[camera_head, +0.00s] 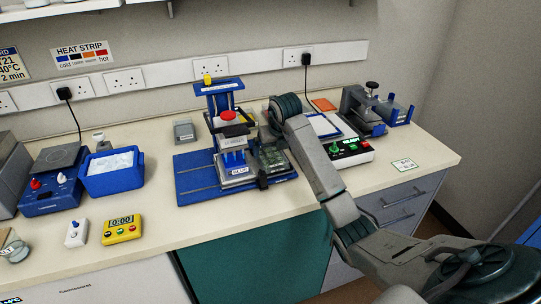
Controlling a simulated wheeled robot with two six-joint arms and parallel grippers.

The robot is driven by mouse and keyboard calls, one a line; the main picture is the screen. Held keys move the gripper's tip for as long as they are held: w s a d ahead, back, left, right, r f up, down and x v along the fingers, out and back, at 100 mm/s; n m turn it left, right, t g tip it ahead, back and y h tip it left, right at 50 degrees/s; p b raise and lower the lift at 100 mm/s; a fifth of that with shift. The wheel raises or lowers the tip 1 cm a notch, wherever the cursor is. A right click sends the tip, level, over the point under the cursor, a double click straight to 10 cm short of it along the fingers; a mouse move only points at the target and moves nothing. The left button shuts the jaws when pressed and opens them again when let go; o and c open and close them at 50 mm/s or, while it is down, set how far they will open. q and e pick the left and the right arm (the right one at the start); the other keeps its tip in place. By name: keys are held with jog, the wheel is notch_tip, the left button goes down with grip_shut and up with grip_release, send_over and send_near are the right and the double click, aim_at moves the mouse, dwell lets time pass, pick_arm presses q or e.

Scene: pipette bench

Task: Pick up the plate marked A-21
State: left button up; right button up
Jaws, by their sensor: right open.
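A-21 cannot be read on any plate in the head view. A dark, clear-looking plate (272,158) sits at the right of the blue press-like stand (190,187), with its marking too small to read. My right arm reaches in from the lower right and bends down over the stand. My right gripper (252,156) is open beside the dark plate, partly lost against the stand. I cannot tell whether it touches anything. My left gripper is out of view.
A blue tub of white contents (112,182) and a yellow timer (121,229) stand left. A small label card (404,165) lies on clear counter at the right.

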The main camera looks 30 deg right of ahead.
aim_at(271, 157)
jog(key=p+x, duration=0.1)
jog(key=x, duration=0.2)
jog(key=shift+w+a+f, duration=0.1)
jog(key=shift+w+f, duration=0.15)
jog(key=shift+w, duration=0.05)
jog(key=shift+f, duration=0.1)
jog(key=c, duration=1)
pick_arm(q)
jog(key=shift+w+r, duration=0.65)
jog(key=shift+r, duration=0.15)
